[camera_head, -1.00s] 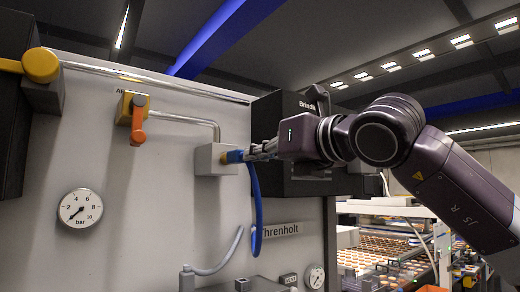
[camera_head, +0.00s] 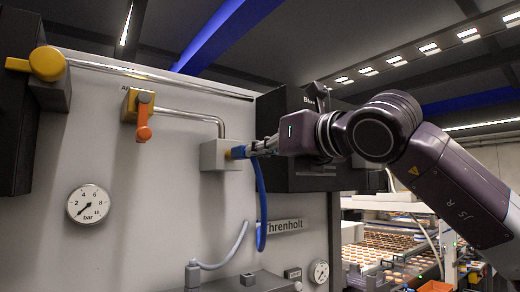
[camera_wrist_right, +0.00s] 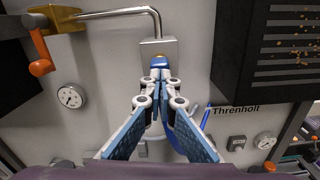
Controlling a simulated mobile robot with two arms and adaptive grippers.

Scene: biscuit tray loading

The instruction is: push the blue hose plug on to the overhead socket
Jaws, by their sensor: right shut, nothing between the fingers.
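The overhead socket is a grey block (camera_head: 214,155) at the end of a bent steel pipe on the panel; it also shows in the right wrist view (camera_wrist_right: 150,47). The blue hose plug (camera_head: 238,152) sits at the block's right face, with a yellowish ring between them. How deep it sits I cannot tell. The blue hose (camera_head: 261,205) hangs down from it. My right gripper (camera_head: 256,148) is shut with its fingertips right behind the plug, nothing held between them. In the right wrist view the fingertips (camera_wrist_right: 160,76) meet just below the plug (camera_wrist_right: 159,62). My left gripper is out of view.
An orange-handled valve (camera_head: 143,118) and a pressure gauge (camera_head: 88,204) are on the panel to the left. A dark box (camera_head: 285,115) stands close behind my right gripper. A grey hose (camera_head: 228,252) and a biscuit line (camera_head: 400,250) are lower down.

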